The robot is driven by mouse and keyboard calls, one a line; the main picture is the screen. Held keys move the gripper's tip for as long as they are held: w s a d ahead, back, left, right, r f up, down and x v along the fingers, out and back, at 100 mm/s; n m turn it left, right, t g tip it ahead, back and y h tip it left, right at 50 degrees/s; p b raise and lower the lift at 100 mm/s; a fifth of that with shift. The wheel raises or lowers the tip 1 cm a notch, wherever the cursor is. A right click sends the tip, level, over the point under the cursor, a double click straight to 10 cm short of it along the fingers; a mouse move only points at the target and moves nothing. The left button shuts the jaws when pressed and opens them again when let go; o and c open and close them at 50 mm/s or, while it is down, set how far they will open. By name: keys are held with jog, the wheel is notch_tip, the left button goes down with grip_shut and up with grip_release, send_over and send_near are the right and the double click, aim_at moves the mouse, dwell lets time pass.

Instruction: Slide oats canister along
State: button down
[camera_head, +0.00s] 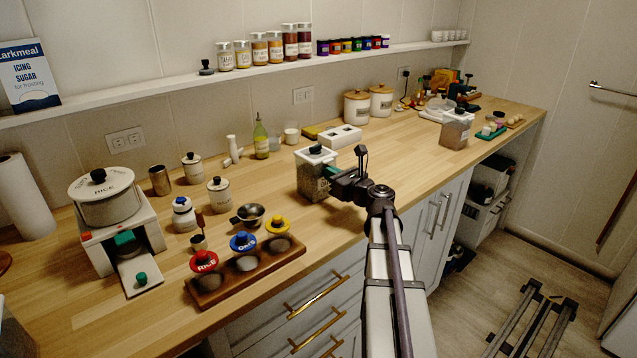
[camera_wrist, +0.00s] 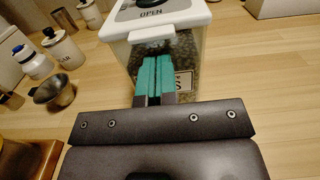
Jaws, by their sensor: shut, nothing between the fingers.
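A clear square canister (camera_head: 312,183) with a white lid and black knob stands upright on the wooden counter. In the wrist view the same canister (camera_wrist: 190,62) shows dark grains inside, the word OPEN on its lid, and a label mostly hidden by my fingers; only a final S is readable. My gripper (camera_head: 332,171) is at the canister's near right side. In the wrist view its teal fingers (camera_wrist: 153,78) are shut together with nothing between them, right at the canister's front wall below the lid; whether they touch is hard to tell.
A similar clear canister (camera_head: 456,130) stands farther right. A white block with holes (camera_head: 340,136) sits behind the near canister. To the left are a metal cup (camera_head: 248,215) and a wooden rack (camera_head: 212,293) of lidded jars. Counter between the two canisters is largely clear.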

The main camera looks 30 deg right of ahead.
jog(key=shift+s+d, duration=0.1)
jog(key=shift+d, duration=0.05)
jog(key=shift+s, duration=0.35)
jog(key=s, duration=0.4)
jog(key=s+d, duration=0.1)
jog(key=s, duration=0.3)
jog(key=s+d, duration=0.1)
jog(key=s, duration=0.4)
jog(key=shift+s+d, duration=0.1)
